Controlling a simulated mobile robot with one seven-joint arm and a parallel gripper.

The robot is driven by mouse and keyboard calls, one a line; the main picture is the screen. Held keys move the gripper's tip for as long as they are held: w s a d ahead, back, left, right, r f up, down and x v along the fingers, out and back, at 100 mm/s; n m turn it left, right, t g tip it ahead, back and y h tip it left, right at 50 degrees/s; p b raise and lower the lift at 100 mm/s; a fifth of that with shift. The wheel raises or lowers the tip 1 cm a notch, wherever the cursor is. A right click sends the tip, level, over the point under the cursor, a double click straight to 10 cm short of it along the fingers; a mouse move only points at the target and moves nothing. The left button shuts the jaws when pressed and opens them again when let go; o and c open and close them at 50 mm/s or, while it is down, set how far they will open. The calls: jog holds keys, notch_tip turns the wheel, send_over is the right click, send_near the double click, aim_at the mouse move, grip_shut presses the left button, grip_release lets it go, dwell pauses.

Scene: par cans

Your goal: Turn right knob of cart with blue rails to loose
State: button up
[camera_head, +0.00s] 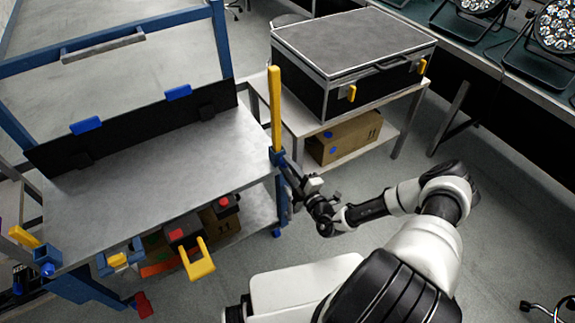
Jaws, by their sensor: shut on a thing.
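The cart with blue rails (150,165) stands at the left, with a grey top and a black back strip. A yellow upright bar (275,105) rises from its right front corner. The blue right knob (277,156) is at the foot of this bar and is small and partly hidden. My gripper (287,168) reaches it from the right and is shut on it. Its fingers are too small to see clearly, and the knob's turn angle cannot be read. At the left front corner is a blue knob (46,269) beside a yellow bar (25,238).
A second cart (300,118) behind on the right carries a black case (350,55), with a cardboard box (345,137) below. Lamps stand on a bench (480,50) at the upper right.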

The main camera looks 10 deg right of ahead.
jog(key=shift+n+p, duration=2.75)
jog(key=shift+n, duration=5.95)
jog(key=o, duration=1.1)
jog(key=shift+c, duration=0.2)
jog(key=shift+s, duration=0.1)
